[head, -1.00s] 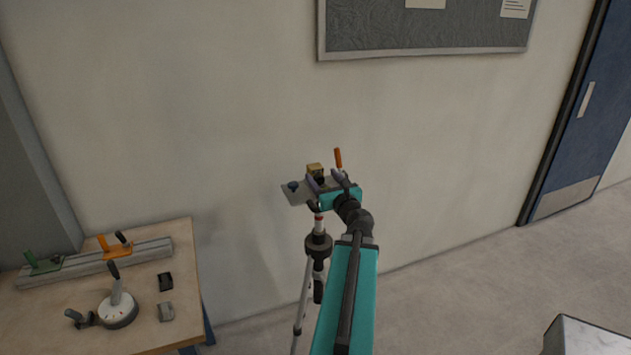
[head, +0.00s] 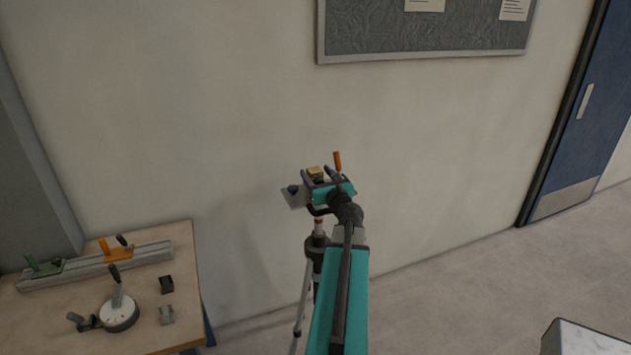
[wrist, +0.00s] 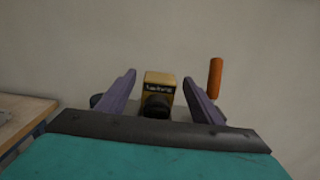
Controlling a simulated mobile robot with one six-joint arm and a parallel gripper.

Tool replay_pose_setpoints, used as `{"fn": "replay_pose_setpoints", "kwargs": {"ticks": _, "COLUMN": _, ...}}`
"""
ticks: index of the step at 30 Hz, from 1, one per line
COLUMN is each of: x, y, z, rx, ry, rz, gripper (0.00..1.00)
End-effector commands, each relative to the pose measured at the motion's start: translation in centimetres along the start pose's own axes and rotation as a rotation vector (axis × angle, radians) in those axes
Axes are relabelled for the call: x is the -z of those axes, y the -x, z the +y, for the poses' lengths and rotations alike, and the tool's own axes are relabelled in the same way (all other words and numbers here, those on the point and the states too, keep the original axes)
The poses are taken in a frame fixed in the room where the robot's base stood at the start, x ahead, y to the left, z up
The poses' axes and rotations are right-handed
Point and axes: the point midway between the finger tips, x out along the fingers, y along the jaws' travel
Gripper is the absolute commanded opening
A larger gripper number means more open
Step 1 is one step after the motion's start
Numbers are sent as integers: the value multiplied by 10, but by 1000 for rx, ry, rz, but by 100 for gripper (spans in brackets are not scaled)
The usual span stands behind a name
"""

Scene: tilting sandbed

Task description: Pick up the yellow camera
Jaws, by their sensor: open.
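The yellow camera (head: 315,172) sits on a small grey plate (head: 294,198) on top of a tripod (head: 316,246) by the wall. In the wrist view the yellow camera (wrist: 159,84) shows its dark lens facing me. My gripper (head: 318,177) is open, and its two purple fingers (wrist: 159,88) stand to the left and right of the camera with a gap on each side. I cannot tell how far the fingertips reach along the camera's depth.
An orange handle (wrist: 216,77) stands upright just right of the right finger. A dark blue knob (head: 293,189) is on the plate's left. A wooden table (head: 60,312) with clamps and a dial stands at left. The wall is close behind the tripod.

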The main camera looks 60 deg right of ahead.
Motion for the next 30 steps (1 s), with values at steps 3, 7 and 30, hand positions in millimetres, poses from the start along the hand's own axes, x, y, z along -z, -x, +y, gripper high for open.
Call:
{"fn": "replay_pose_setpoints", "kwargs": {"ticks": 3, "x": -1, "y": -4, "z": 0, "rx": 0, "ry": 0, "rz": 0, "gripper": 60}}
{"fn": "replay_pose_setpoints", "kwargs": {"ticks": 7, "x": -2, "y": -14, "z": 0, "rx": -1, "ry": 0, "rz": 1, "gripper": 60}}
{"fn": "replay_pose_setpoints", "kwargs": {"ticks": 30, "x": 1, "y": -52, "z": 1, "rx": -1, "ry": 0, "rz": 0, "gripper": 60}}
